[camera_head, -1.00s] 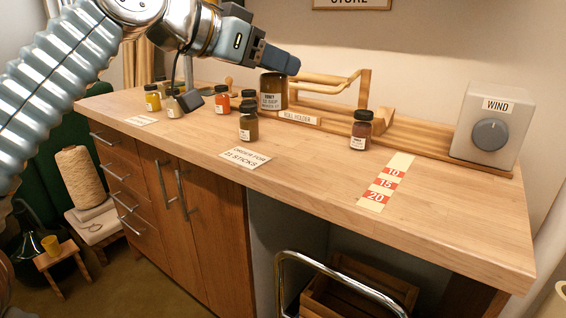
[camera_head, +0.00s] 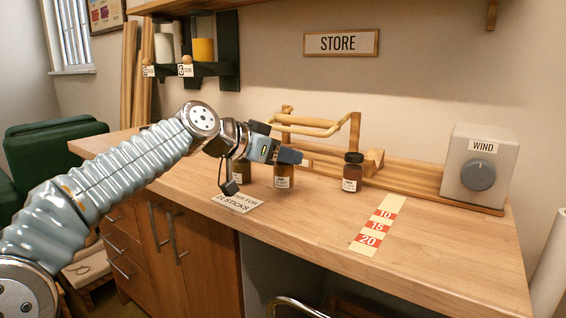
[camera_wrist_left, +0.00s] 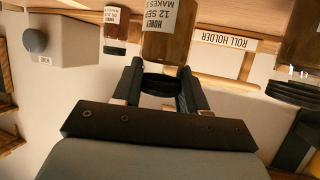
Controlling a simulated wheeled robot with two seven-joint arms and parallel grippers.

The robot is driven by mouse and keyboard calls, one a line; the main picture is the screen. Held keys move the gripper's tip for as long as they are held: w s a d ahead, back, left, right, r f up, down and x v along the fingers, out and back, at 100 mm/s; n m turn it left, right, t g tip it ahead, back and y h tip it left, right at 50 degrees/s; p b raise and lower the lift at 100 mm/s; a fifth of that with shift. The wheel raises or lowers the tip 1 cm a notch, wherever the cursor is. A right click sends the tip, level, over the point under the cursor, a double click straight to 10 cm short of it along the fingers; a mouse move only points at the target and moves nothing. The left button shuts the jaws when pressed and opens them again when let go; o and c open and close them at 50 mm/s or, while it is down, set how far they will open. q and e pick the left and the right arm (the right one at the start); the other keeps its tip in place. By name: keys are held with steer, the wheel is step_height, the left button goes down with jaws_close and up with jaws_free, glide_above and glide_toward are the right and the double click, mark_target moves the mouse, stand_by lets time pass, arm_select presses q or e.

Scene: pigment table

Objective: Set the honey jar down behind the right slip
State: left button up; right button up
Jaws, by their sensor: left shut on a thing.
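My left gripper (camera_head: 288,156) is shut on the honey jar (camera_head: 284,178), an amber jar with a white label. In the left wrist view the jar (camera_wrist_left: 167,38) sits upside down in the picture, its dark cap between the fingers. I cannot tell whether its base touches the table. The right slip (camera_head: 238,201), a cream card reading "21 STICKS", lies on the table in front and to the left of the jar, partly hidden by my gripper. The left slip is hidden by my left arm. My right gripper is not in view.
A brown jar (camera_head: 240,173) stands close left of the held jar, and a dark red jar (camera_head: 352,172) stands to its right. The wooden roll holder (camera_head: 320,128) is behind. A wind box (camera_head: 479,165) and a numbered strip (camera_head: 377,226) are at right. The front right tabletop is clear.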

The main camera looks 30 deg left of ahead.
arm_select(q)
steer(key=shift+f, duration=0.85)
steer(key=o, duration=1.1)
steer(key=shift+f, duration=0.1)
steer(key=shift+s+r, duration=0.1)
steer(key=shift+r, duration=0.1)
steer(key=v, duration=1.2)
steer(key=shift+f+b, duration=0.1)
steer(key=shift+b, duration=0.25)
